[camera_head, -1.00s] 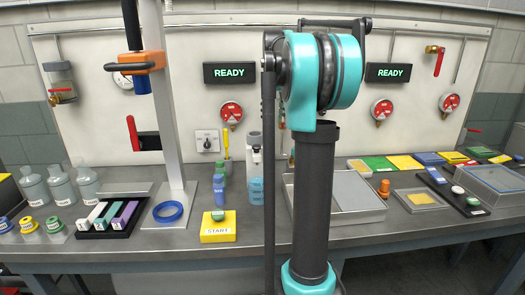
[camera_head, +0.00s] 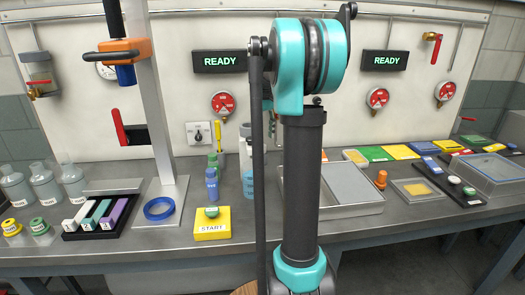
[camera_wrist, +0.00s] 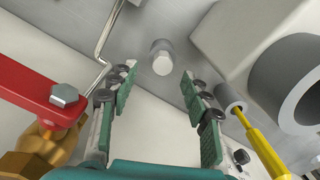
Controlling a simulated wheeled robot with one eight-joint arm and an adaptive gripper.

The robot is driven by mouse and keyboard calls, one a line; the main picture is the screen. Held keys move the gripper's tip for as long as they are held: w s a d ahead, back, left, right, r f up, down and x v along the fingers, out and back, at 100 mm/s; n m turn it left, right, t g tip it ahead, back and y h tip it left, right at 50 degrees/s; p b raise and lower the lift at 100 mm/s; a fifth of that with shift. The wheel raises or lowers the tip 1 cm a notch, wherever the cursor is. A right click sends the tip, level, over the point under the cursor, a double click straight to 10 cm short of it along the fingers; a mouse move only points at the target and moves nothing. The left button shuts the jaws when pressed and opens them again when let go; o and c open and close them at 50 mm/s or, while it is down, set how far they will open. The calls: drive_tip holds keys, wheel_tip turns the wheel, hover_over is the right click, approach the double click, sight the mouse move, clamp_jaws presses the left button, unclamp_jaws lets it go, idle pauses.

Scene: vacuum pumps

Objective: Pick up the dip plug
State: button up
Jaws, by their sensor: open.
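A small grey cylindrical plug with a pale, faceted end (camera_wrist: 162,60) shows in the wrist view, just beyond and between my fingertips. It looks like the dip plug, but I cannot be sure. My gripper (camera_wrist: 160,80) is open, with one green-padded finger on each side of the view and nothing between the pads. The plug looks apart from both fingers.
In the wrist view a red valve handle (camera_wrist: 40,92) on a brass body is close at left. A yellow rod (camera_wrist: 262,142) and a large grey ring (camera_wrist: 292,85) are close at right. The head view shows a START block (camera_head: 212,229) and a blue ring (camera_head: 159,209).

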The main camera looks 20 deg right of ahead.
sight(263, 145)
drive_tip(key=shift+a+f, duration=0.2)
drive_tip(key=shift+f, duration=2.55)
clamp_jaws()
